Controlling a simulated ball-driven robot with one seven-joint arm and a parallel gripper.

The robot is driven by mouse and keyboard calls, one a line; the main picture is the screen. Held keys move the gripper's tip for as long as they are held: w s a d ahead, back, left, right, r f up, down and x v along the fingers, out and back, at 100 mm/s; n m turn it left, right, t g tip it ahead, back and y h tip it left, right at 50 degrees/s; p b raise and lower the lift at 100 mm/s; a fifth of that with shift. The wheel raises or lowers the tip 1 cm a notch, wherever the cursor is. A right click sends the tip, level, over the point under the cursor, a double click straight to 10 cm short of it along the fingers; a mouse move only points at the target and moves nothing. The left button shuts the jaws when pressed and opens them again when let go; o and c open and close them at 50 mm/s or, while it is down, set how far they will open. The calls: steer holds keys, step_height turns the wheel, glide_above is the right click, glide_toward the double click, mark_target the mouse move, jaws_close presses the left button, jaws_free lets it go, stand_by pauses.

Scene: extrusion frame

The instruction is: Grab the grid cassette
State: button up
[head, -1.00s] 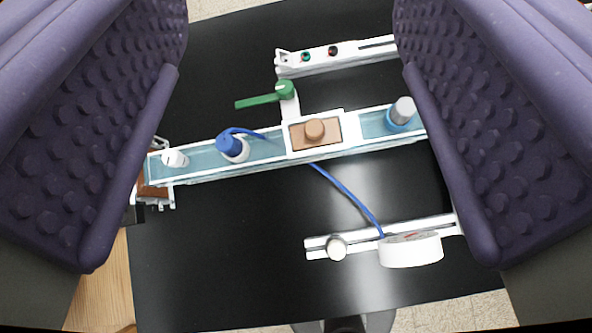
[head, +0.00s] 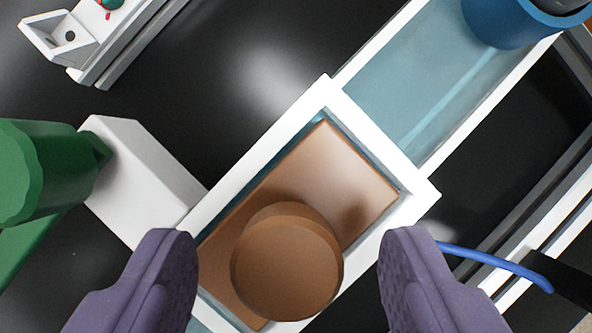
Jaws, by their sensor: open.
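The grid cassette looks to be the brown rectangular plate (head: 345,178) with a round brown knob (head: 287,265) on top. It sits inside a white rectangular frame (head: 412,200) on the teal rail. My gripper (head: 285,270) is open, with one purple padded finger on each side of the knob. The fingers look apart from the knob, and nothing is between them but the knob. The lower part of the plate is hidden under the knob. I cannot tell how high the fingertips are above the plate.
A green lever handle (head: 45,175) on a white block (head: 140,180) stands close at the left. A blue knob (head: 510,20) is on the teal rail (head: 415,80) at the upper right. A blue cable (head: 490,257) runs at the right. A white rail (head: 125,45) lies upper left.

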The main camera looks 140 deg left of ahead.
steer(key=shift+w+d+f, duration=0.2)
steer(key=shift+f, duration=0.35)
steer(key=shift+s+r, duration=0.1)
steer(key=shift+c, duration=1.3)
jaws_close()
